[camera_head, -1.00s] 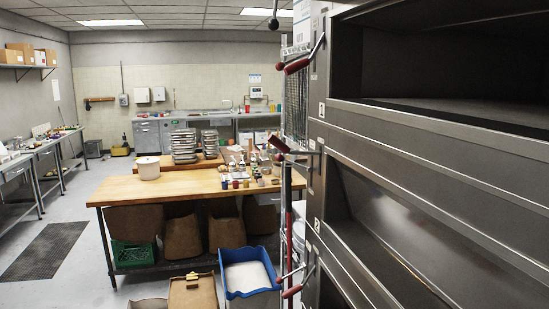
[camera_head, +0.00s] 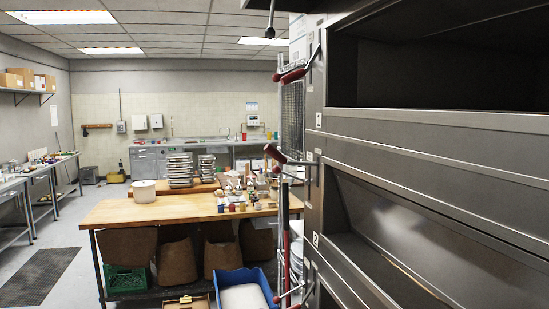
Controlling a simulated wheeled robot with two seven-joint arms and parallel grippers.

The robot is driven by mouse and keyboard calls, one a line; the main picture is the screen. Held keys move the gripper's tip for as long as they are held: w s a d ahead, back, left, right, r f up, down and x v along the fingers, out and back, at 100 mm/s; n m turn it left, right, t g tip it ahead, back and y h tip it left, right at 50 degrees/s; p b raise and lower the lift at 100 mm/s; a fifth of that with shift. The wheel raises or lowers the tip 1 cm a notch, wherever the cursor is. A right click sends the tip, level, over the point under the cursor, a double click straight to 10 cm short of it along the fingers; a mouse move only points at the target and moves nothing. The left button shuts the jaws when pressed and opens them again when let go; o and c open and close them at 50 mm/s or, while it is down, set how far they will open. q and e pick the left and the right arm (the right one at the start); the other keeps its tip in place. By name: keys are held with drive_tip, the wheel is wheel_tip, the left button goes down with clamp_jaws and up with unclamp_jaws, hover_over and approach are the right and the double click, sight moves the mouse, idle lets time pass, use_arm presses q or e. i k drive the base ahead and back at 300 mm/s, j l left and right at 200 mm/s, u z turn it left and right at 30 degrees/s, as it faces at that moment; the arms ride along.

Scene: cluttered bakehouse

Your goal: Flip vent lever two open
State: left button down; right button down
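A stacked steel deck oven fills the right side, its front seen at a steep angle. Red-handled levers stick out from its left edge, one above another. The upper lever (camera_head: 291,75) is beside the top deck, above the plate marked 1 (camera_head: 318,120). The middle lever (camera_head: 275,153) is between that plate and the plate marked 2 (camera_head: 316,240), its red grip slanting up to the left. A lower lever (camera_head: 293,306) is cut off by the bottom edge. I cannot tell which one is vent lever two. Neither of my grippers is in view.
A wood-topped table (camera_head: 110,213) stands left of the oven, holding stacked trays, a white pot (camera_head: 144,191) and small jars. A blue bin (camera_head: 262,277) and a green crate (camera_head: 126,280) sit low by it. The floor at left is open around a dark mat (camera_head: 38,277).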

sight(276, 169)
drive_tip(key=i+j+z, duration=0.35)
drive_tip(key=i+j, duration=0.25)
drive_tip(key=i, duration=0.25)
drive_tip(key=i+j+z, duration=0.35)
drive_tip(key=i+j, duration=0.4)
